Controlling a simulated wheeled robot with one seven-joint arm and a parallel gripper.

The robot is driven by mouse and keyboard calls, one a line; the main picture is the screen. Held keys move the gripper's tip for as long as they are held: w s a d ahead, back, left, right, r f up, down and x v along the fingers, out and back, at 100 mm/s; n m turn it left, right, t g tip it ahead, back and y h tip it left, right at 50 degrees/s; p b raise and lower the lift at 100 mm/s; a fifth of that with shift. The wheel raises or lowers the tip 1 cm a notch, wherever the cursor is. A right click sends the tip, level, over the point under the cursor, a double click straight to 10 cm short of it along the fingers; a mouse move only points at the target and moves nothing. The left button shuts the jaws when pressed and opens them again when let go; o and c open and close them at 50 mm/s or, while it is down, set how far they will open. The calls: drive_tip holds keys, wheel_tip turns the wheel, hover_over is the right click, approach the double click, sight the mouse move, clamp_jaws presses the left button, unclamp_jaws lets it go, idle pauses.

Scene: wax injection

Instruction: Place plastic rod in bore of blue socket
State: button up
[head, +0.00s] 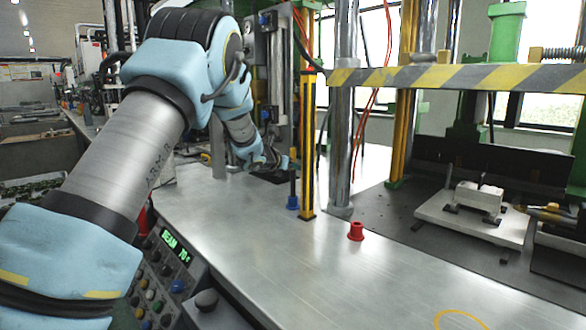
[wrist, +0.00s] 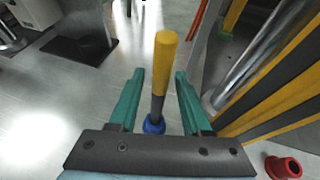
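The plastic rod (wrist: 164,62), yellow on its upper part and dark grey below, stands about upright. Its lower end meets the blue socket (wrist: 154,125) and appears to be in the bore, though the bore itself is hidden. In the head view the rod's dark part (head: 293,187) rises from the blue socket (head: 292,203) on the metal table. My gripper (wrist: 160,75) is open, with a teal finger on each side of the rod and a visible gap to both. In the head view my gripper (head: 284,163) is small at the rod's upper part.
A red socket (head: 356,231) stands on the table to the right. A yellow-and-black post (head: 308,145) and a metal column (head: 343,120) rise close to the right of the blue socket. The table (head: 270,240) is clear in front.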

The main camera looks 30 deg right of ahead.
drive_tip(key=b+v, duration=0.3)
drive_tip(key=v, duration=0.9)
drive_tip(key=w+a+f+n+t+y, duration=0.1)
drive_tip(key=a+f+n+y, duration=0.3)
drive_tip(key=a+n, duration=0.85)
drive_tip(key=a+f+n+t+y, duration=0.1)
drive_tip(key=a+f+n+y, duration=0.25)
drive_tip(key=a+n, duration=0.85)
drive_tip(key=s+a+f+n+g+y, duration=0.2)
drive_tip(key=s+a+f+n+g, duration=0.1)
drive_tip(key=s+a+n, duration=0.5)
drive_tip(key=s+a+f+n+g+y, duration=0.2)
drive_tip(key=s+a+f+n+g, duration=0.2)
drive_tip(key=s+a+n, duration=0.5)
drive_tip(key=s+f+n, duration=0.1)
drive_tip(key=s+n, duration=0.4)
drive_tip(key=shift+a+f, duration=0.25)
